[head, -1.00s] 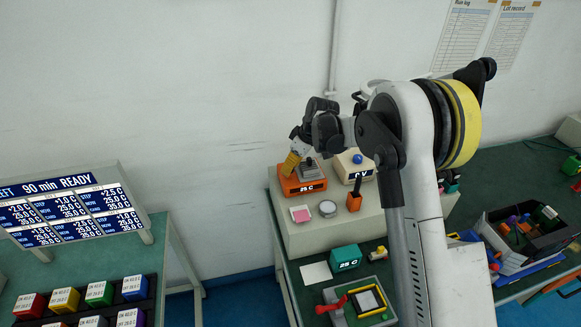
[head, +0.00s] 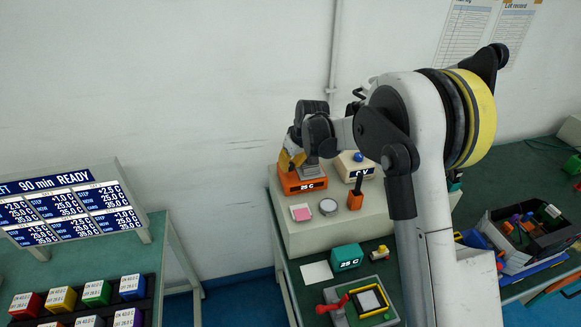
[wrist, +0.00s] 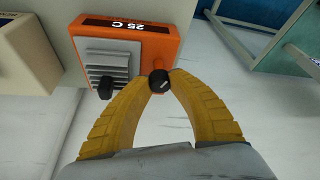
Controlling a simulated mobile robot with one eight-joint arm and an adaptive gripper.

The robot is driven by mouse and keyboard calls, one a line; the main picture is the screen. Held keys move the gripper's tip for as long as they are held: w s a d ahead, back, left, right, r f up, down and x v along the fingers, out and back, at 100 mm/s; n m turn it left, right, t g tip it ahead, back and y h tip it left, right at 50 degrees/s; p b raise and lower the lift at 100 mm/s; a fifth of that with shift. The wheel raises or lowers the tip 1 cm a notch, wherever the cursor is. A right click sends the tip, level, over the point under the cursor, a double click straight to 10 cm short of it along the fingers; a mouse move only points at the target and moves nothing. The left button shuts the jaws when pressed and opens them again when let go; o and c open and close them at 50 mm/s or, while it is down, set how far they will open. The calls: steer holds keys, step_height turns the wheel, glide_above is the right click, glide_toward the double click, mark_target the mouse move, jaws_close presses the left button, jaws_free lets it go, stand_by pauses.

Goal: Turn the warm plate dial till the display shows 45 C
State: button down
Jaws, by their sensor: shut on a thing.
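The orange warm plate unit (head: 292,187) sits on the pale raised bench, and its display (head: 313,185) reads 25 C. In the wrist view the same unit (wrist: 160,48) shows its 25 C display upside down, with a grey ribbed plate (wrist: 108,62). A small black dial (wrist: 158,81) with a light mark on its face sits at the unit's edge. My gripper (wrist: 160,78) has its yellow fingertips closed on both sides of this dial. A second black knob (wrist: 106,88) stands beside the plate. In the head view my gripper (head: 290,160) is at the unit, its fingertips partly hidden.
A cream unit with a blue knob (head: 358,157) stands right of the warm plate. An orange block with a black handle (head: 355,200), a pink pad (head: 301,212) and a round disc (head: 328,206) lie in front. A teal 25 C box (head: 346,257) is lower.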

steer(key=m+h, duration=0.1)
steer(key=m, duration=0.1)
steer(key=m+h+b, duration=0.1)
steer(key=m, duration=0.2)
steer(key=shift+a+m+t, duration=0.15)
steer(key=shift+m+t, duration=0.15)
steer(key=m+h, duration=0.2)
steer(key=m, duration=0.2)
steer(key=shift+m+b, duration=0.3)
steer(key=shift+b, duration=0.1)
steer(key=c, duration=1.2)
jaws_free()
steer(key=shift+o, duration=0.2)
steer(key=shift+r, duration=0.1)
steer(key=v, duration=1.1)
steer(key=shift+a+r, duration=0.15)
steer(key=shift+r, duration=0.3)
